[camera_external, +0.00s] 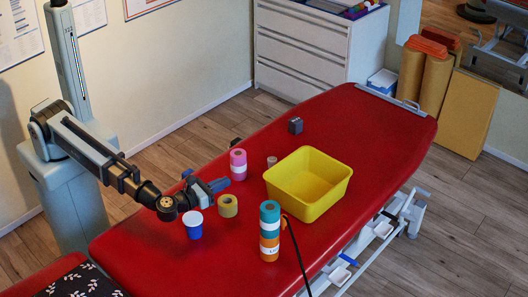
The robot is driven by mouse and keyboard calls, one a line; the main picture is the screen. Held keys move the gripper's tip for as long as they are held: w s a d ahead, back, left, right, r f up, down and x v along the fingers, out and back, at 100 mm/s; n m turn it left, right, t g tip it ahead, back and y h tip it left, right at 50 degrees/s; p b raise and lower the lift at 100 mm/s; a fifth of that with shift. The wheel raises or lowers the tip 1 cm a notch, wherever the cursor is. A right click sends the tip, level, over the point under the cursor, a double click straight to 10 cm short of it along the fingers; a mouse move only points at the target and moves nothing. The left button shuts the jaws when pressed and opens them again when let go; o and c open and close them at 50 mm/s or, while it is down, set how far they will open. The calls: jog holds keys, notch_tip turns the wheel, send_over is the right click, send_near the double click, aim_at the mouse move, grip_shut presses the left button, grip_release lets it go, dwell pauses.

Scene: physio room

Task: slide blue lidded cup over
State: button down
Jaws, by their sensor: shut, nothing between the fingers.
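A blue cup (194,230) with a pale lid stands upright on the red treatment table (350,125), towards its near left side. My gripper (220,185) is low over the table, behind and to the right of the cup. It is shut and empty, and it appears apart from the cup. The fingertips are small in this view, so their exact height above the table is hard to tell.
A yellow-green tape roll (228,206), a pink roll (238,164) and a small beige item (271,161) are near my gripper. A yellow bin (308,182), stacked teal and orange rolls (270,230) with a dark cable, and a dark block (295,125) are further right.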

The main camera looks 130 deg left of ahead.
send_over(185, 224)
jog(key=v, duration=0.4)
notch_tip(185, 224, down, 10)
jog(key=shift+s+d, duration=0.1)
jog(key=shift+s, duration=0.1)
jog(key=shift+w+a, duration=0.1)
jog(key=shift+a, duration=0.45)
dwell(0.5)
jog(key=shift+x, duration=1.45)
jog(key=shift+d, duration=0.1)
